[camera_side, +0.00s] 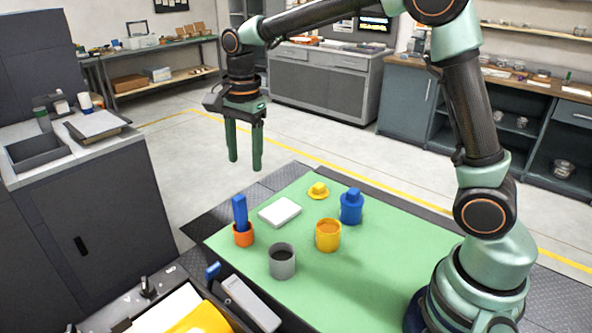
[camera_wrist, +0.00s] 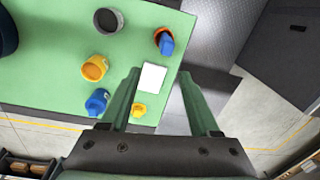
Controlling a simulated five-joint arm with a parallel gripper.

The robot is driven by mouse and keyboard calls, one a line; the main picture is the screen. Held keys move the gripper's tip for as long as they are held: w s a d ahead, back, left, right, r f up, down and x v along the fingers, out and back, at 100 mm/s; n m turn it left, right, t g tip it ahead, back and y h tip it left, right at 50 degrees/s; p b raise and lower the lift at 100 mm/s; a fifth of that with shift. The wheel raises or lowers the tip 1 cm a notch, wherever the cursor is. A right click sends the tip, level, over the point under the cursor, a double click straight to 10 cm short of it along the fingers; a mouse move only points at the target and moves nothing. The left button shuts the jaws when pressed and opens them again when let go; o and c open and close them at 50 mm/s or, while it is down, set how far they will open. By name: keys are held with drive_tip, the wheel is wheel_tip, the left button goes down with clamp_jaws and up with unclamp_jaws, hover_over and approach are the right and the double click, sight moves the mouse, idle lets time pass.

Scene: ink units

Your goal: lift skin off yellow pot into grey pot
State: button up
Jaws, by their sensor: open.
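The yellow pot (camera_side: 328,240) stands open on the green mat, with an orange-brown surface inside; a separate skin cannot be made out. It also shows in the wrist view (camera_wrist: 95,68). The grey pot (camera_side: 282,264) stands left and nearer in the side view, its inside dark; it is at the top of the wrist view (camera_wrist: 108,20). My gripper (camera_side: 245,165) is open and empty, fingers pointing down, raised beyond the far left part of the mat. In the wrist view its fingers (camera_wrist: 159,74) frame the white slab (camera_wrist: 152,79) below, touching nothing.
A yellow lid (camera_side: 318,191) and a lidded blue pot (camera_side: 351,208) are at the back of the green mat (camera_side: 345,285). A blue tool (camera_side: 240,212) stands upright in an orange cup (camera_side: 243,236) at left. The mat's near right is clear.

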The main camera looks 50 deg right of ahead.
sight(240, 211)
drive_tip(key=w+f+m, duration=0.1)
drive_tip(key=a+f+m, duration=0.1)
drive_tip(key=shift+w+f+g, duration=0.3)
drive_tip(key=shift+w+f, duration=0.05)
wheel_tip(240, 211, down, 6)
drive_tip(key=shift+f, duration=0.25)
drive_tip(key=shift+a+f, duration=0.15)
drive_tip(key=shift+f, duration=1.25)
drive_tip(key=shift+a+f, duration=0.1)
drive_tip(key=shift+f, duration=1.25)
clamp_jaws()
